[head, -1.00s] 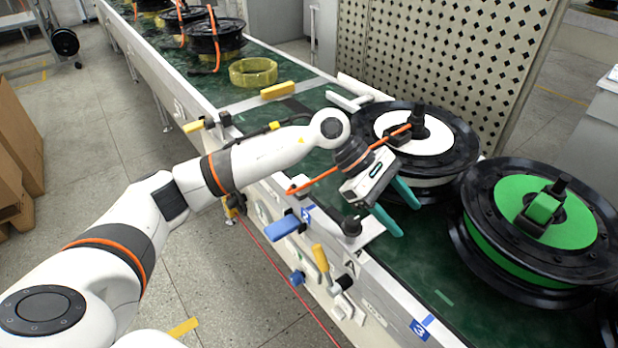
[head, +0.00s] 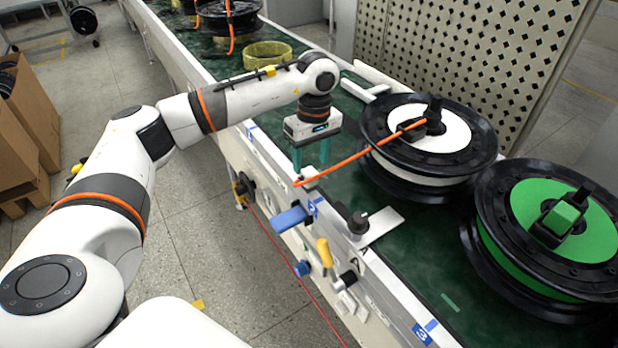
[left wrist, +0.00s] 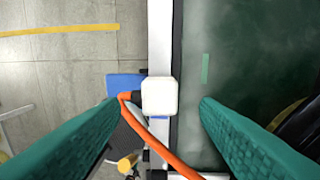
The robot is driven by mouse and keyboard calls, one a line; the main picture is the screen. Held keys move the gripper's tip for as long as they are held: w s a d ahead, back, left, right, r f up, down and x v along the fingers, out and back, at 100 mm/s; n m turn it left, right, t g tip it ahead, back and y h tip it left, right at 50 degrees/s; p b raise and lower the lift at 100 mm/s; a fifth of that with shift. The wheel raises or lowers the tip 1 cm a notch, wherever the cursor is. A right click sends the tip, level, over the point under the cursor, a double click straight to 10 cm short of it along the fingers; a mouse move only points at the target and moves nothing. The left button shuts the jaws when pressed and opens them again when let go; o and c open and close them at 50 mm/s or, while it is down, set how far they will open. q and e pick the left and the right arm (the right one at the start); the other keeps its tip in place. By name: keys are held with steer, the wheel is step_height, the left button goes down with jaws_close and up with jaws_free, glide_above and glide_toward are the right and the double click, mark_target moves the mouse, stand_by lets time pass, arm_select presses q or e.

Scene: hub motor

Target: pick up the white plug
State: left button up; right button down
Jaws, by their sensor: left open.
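The white plug (left wrist: 159,96) is a small white block at the end of an orange cable, at the conveyor's near edge. It also shows in the head view (head: 308,173), partly hidden by my fingers. My left gripper (head: 311,160) points down just above it, with its green fingers apart and empty. In the left wrist view the plug lies between the left gripper's two fingertips (left wrist: 160,103), with a gap on each side. I cannot tell how much height is left between them. My right gripper is not in view.
The orange cable (head: 350,160) runs to a black reel with a white top (head: 441,130). A green-topped reel (head: 585,230) stands to its right. A blue block (head: 289,218) and a yellow handle (head: 324,252) stick out from the conveyor's side.

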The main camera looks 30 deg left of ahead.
mark_target(309, 171)
arm_select(q)
step_height(309, 171, down, 5)
steer(key=shift+s+a+f, duration=0.1)
steer(key=shift+a, duration=0.05)
steer(key=c, duration=1.1)
